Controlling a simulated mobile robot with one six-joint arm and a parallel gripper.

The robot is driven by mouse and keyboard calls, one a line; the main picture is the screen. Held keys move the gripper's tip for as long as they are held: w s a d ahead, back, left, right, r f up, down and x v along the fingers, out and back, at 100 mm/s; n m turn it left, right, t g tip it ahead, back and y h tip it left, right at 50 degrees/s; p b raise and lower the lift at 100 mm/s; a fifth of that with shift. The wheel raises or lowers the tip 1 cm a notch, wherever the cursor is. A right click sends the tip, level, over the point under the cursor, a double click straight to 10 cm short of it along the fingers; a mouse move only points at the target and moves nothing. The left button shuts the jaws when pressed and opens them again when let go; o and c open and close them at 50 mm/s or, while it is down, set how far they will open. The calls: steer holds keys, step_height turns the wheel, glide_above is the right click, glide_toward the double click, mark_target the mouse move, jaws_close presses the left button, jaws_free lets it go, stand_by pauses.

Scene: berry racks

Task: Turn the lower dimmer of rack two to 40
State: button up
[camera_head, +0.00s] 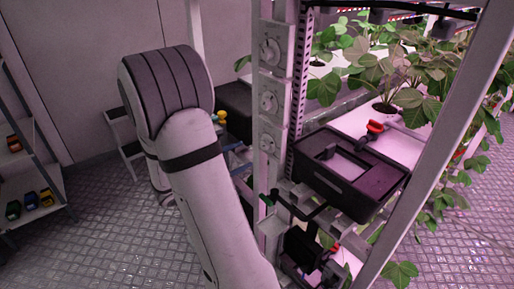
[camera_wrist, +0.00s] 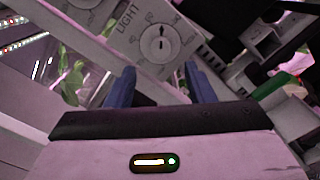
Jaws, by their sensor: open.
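My gripper (camera_wrist: 159,86) shows in the wrist view as two blue fingers, spread apart with nothing between them. Just beyond the fingertips is a round white dimmer dial (camera_wrist: 160,44) on a panel marked LIGHT, with a dark pointer aimed upward in the picture. Its scale numbers are too small to read. Part of another dial (camera_wrist: 86,3) shows at the top left. In the head view, the rack post carries an upper dial (camera_head: 269,52), a middle dial (camera_head: 268,101) and a lowest dial (camera_head: 267,143). I cannot tell which one faces my gripper.
A black box (camera_head: 352,178) with a handle sits right of the post, below leafy plants (camera_head: 425,80). A smaller black box (camera_head: 301,247) is lower down. A shelf (camera_head: 40,200) with small coloured items stands at left. Tiled floor (camera_head: 110,235) is open at lower left.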

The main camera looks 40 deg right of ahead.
mark_target(263, 146)
steer(key=d, duration=0.4)
steer(key=s+d, duration=0.1)
steer(key=d, duration=0.1)
steer(key=shift+d+p, duration=0.35)
steer(key=shift+c, duration=0.4)
steer(key=c, duration=0.9)
